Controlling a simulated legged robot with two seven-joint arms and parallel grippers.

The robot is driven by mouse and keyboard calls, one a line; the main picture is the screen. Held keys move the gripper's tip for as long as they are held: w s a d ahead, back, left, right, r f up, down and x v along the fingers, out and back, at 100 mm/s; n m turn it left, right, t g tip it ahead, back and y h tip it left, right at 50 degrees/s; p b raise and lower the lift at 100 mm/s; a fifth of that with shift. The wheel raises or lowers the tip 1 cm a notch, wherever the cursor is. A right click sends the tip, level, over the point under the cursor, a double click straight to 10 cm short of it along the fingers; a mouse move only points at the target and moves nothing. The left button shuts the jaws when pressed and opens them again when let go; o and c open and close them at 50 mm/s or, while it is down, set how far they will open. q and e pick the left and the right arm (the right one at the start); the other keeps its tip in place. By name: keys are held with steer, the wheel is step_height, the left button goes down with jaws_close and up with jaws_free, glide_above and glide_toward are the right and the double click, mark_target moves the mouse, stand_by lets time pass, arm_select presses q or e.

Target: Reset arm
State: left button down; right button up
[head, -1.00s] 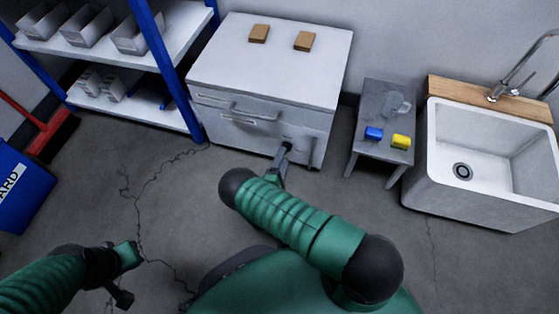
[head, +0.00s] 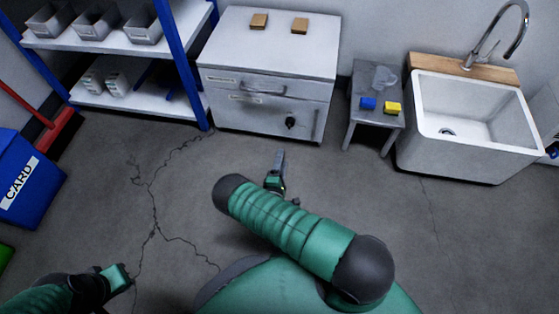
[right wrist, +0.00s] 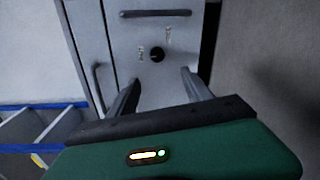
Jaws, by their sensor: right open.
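My right arm reaches forward in the head view, and its gripper (head: 280,165) is over the floor in front of the white cabinet (head: 240,110). In the right wrist view the two fingers of the right gripper (right wrist: 160,95) stand apart with nothing between them. Beyond them is the cabinet front with a dark round knob (right wrist: 157,54), clear of the fingers. The knob also shows in the head view (head: 290,122). My left gripper (head: 122,285) is low at the left of the head view; its fingers are not clear there.
Two brown blocks (head: 259,20) lie on the cabinet. A grey side table (head: 378,118) holds a blue block (head: 367,104), a yellow block (head: 393,108) and a clear jug (head: 384,78). A white sink (head: 465,158) stands right, blue-post shelves (head: 180,60) left. The cracked floor between is free.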

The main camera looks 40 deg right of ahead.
steer(key=shift+a+r, duration=0.1)
steer(key=shift+a, duration=0.05)
steer(key=w+a+r+m+g+y+p, duration=0.1)
steer(key=w+a+r+m+y+p, duration=0.1)
steer(key=a+r+m+y, duration=0.3)
steer(key=w+a+r+g+y+p, duration=0.1)
steer(key=w+a+r+p, duration=0.15)
steer(key=r, duration=0.45)
steer(key=w+a+r+m+g+y+p, duration=0.2)
steer(key=a+r+m+y, duration=0.1)
steer(key=a+r, duration=0.25)
steer(key=s+a+r+m+g+y+p, duration=0.1)
steer(key=s+a+r+g+y+p, duration=0.2)
steer(key=s+r, duration=0.8)
steer(key=s+a+r+m+g+y+p, duration=0.15)
steer(key=s+r+p, duration=0.35)
steer(key=s+r, duration=0.55)
steer(key=w+p+v, duration=0.2)
steer(key=p+v, duration=0.9)
steer(key=p, duration=0.1)
steer(key=w+a+r+p+v, duration=0.1)
steer(key=w+p+v, duration=0.2)
steer(key=p+v, duration=0.8)
steer(key=w+r+p+v, duration=0.1)
steer(key=w+p+v, duration=0.2)
steer(key=p+v, duration=0.9)
steer(key=shift+w+a+r+p, duration=0.3)
steer(key=shift+a, duration=0.35)
